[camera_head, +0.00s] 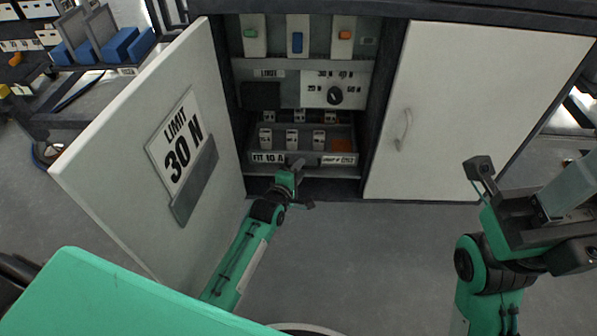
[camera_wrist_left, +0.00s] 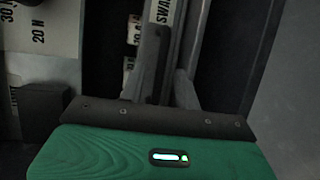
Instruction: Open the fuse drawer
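The fuse drawer (camera_head: 267,158) is in the lower part of the cabinet, with a "FIT 10 A" label on its front. It stands at least partly out, and I see into it from above: several white fuses (camera_head: 292,138) and an orange patch at the right. My left gripper (camera_head: 297,164) is at the middle of the drawer front, where it hides the handle. The left wrist view shows its fingers (camera_wrist_left: 168,75) close up against the labelled front; whether they grip the handle I cannot tell. My right gripper (camera_head: 525,212) is open and empty at the right, away from the cabinet.
The left cabinet door (camera_head: 120,130), marked "LIMIT 30 N", stands open beside my left arm. The right door (camera_head: 460,110) is shut. Above the drawer is a panel with a black knob (camera_head: 334,96). Blue bins (camera_head: 120,45) stand at the far left. The floor ahead is clear.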

